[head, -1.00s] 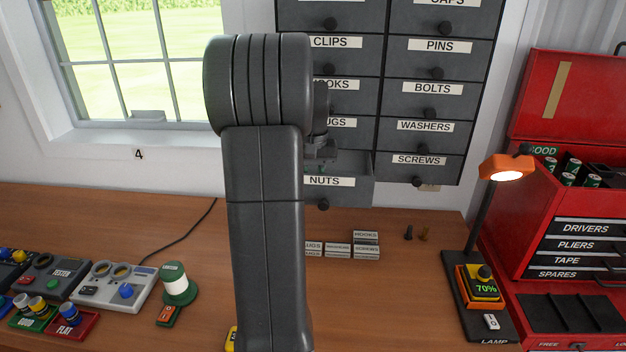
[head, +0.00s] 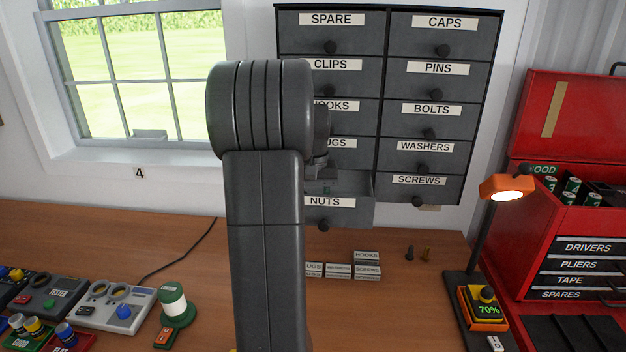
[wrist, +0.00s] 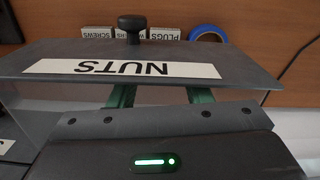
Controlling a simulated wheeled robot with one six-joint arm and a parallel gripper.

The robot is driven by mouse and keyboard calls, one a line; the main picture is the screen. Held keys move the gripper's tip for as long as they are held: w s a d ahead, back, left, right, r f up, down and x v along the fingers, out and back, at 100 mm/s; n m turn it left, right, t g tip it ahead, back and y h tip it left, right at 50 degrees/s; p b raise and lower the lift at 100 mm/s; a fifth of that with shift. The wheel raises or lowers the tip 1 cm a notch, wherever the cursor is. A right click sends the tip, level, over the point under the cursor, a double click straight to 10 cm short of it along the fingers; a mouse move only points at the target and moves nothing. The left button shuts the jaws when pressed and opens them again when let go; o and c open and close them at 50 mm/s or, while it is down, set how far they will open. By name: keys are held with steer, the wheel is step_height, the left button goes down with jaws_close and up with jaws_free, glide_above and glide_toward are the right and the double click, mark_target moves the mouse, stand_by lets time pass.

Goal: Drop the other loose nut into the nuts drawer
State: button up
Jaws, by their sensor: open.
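The nuts drawer (head: 345,208) is pulled open at the bottom left of the wall cabinet. Its front, with an upside-down NUTS label, crosses the wrist view (wrist: 240,66). My gripper (wrist: 161,96) is open, at the drawer just behind its front panel. Its two green fingers are apart, and their tips are hidden behind the panel. In the head view my gripper (head: 322,170) shows only partly beside my arm, over the open drawer. No loose nut shows in either view, and the drawer's inside is mostly hidden.
Small label blocks (head: 338,271) lie on the bench below the drawer. The lamp (head: 507,187) and red toolbox (head: 575,220) are at the right. A spool (head: 174,305) stands left of my arm.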

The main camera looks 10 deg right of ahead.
step_height(320, 180, up, 13)
steer(key=b, duration=0.2)
steer(key=shift+f, duration=0.2)
step_height(320, 180, down, 13)
steer(key=shift+f+p, duration=0.1)
steer(key=shift+p, duration=0.55)
